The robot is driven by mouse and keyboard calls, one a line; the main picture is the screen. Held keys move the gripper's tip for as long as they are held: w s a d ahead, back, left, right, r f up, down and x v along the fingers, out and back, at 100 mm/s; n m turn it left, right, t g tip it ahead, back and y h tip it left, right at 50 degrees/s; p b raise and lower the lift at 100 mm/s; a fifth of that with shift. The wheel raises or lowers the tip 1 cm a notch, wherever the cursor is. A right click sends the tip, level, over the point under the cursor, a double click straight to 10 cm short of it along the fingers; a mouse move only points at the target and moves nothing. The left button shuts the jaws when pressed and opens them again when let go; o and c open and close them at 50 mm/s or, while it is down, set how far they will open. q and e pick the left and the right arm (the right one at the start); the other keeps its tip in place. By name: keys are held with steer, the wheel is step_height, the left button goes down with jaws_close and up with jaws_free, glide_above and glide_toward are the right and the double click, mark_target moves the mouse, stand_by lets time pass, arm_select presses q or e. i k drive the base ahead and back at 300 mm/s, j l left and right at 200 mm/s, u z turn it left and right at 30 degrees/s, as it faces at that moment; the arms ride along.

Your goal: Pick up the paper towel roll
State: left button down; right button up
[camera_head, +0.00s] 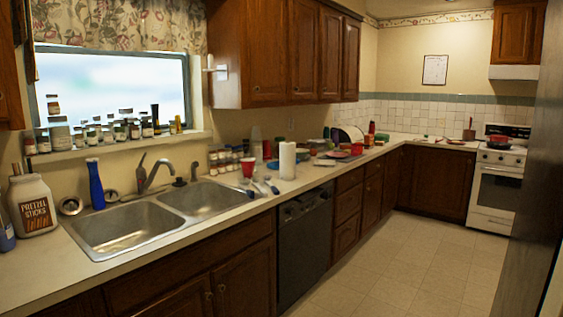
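A white paper towel roll (287,161) stands upright on the counter, right of the double sink and above the black dishwasher. Its front is unobstructed in the head view. Neither of my grippers shows in this view.
The counter (230,222) runs along the left wall and turns at the far corner. The double sink (130,228), a pretzel jar (33,203) and a blue bottle (95,184) are nearer. Clutter stands behind and beyond the roll. The tiled floor (385,255) is clear.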

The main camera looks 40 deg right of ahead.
mark_target(287, 149)
steer(key=i, duration=0.5)
steer(key=i+j, duration=0.15)
steer(key=i, duration=0.4)
steer(key=i+l, duration=0.65)
steer(key=l, duration=0.2)
steer(key=i+l, duration=0.15)
steer(key=l, duration=0.25)
steer(key=i+l, duration=0.15)
steer(key=l, duration=0.25)
steer(key=i+l, duration=0.15)
steer(key=l, duration=0.25)
steer(key=i+l, duration=0.15)
steer(key=l, duration=0.3)
steer(key=i+l, duration=0.15)
steer(key=l, duration=0.25)
